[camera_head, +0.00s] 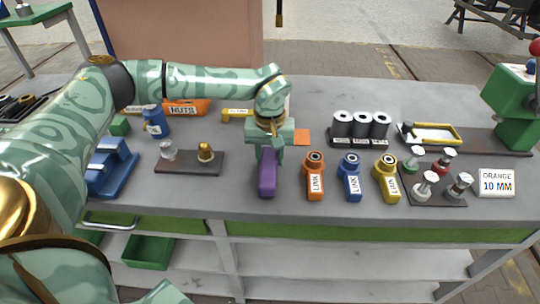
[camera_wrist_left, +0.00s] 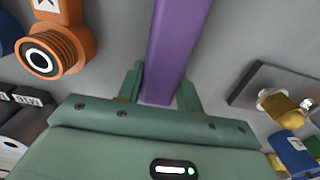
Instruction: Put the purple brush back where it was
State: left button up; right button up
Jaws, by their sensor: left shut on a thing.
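The purple brush (camera_head: 267,178) is a long purple bar near the front of the grey workbench (camera_head: 240,200), left of the orange link. My left gripper (camera_head: 268,150) is above its far end and shut on it. In the left wrist view the brush (camera_wrist_left: 178,45) runs up and away between the two green fingers of my left gripper (camera_wrist_left: 160,95). Its underside is hidden, so I cannot tell whether it touches the bench. My right gripper is not in view.
Orange (camera_head: 314,178), blue (camera_head: 351,179) and yellow (camera_head: 386,180) links stand right of the brush. A dark board (camera_head: 180,166) with two knobbed parts lies left. A blue rack (camera_head: 110,170) is farther left.

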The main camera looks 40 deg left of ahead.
pick_arm(q)
jog(key=o, duration=1)
jog(key=shift+f, duration=0.15)
jog(key=shift+o, duration=0.2)
notch_tip(320, 180, up, 12)
jog(key=p, duration=0.3)
jog(key=shift+r, duration=0.2)
